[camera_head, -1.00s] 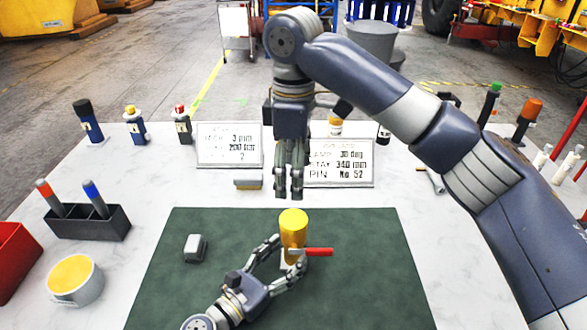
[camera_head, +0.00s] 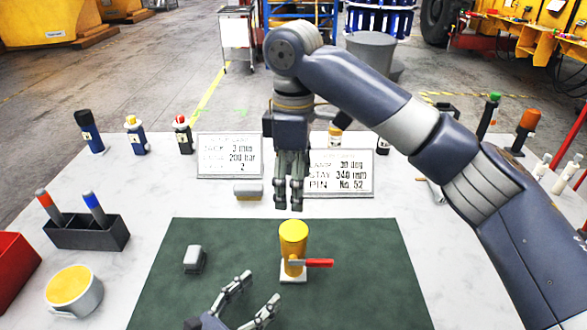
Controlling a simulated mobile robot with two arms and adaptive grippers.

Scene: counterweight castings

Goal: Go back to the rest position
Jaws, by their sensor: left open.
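My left gripper (camera_head: 256,295) is at the bottom of the head view, over the green mat (camera_head: 370,280). Its fingers are spread and empty, a little in front of a yellow-topped piece (camera_head: 293,236) and apart from it. That piece stands upright on a small white base with a red lever (camera_head: 317,263) pointing right. My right gripper (camera_head: 288,207) hangs fingers down behind the yellow piece, above the mat's back edge. Its fingers are close together, and whether they are shut cannot be told.
A grey block (camera_head: 194,259) lies on the mat at left. A dark pen holder (camera_head: 90,236), a cup with yellow contents (camera_head: 72,287) and a red bin (camera_head: 14,268) stand at left. Two sign plates (camera_head: 230,156), several bottles and an eraser-like block (camera_head: 248,191) line the back.

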